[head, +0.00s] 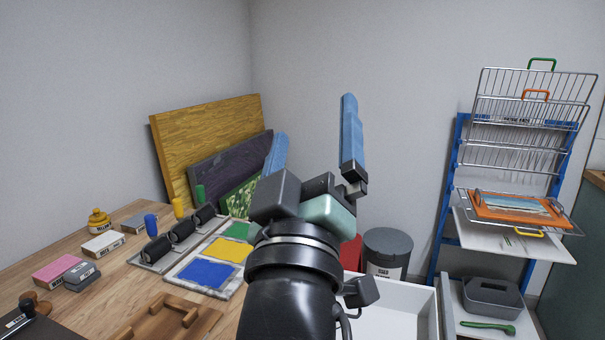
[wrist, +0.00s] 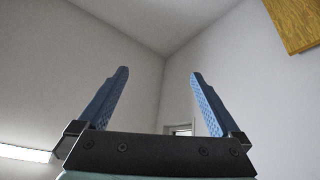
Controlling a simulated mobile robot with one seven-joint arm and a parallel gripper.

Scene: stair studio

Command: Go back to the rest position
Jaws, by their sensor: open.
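My gripper (head: 313,145) is raised in the middle of the head view, with its two blue fingers pointing up and spread wide apart. In the wrist view my gripper (wrist: 161,85) is open with nothing between the fingers.
A wooden table (head: 105,290) at left bears ink trays (head: 203,273), rollers (head: 182,233), boxes and bottles. Boards (head: 205,135) lean behind it. A blue rack (head: 447,190) with wire shelves stands right. A grey bin (head: 388,252) and white tray (head: 402,300) sit between.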

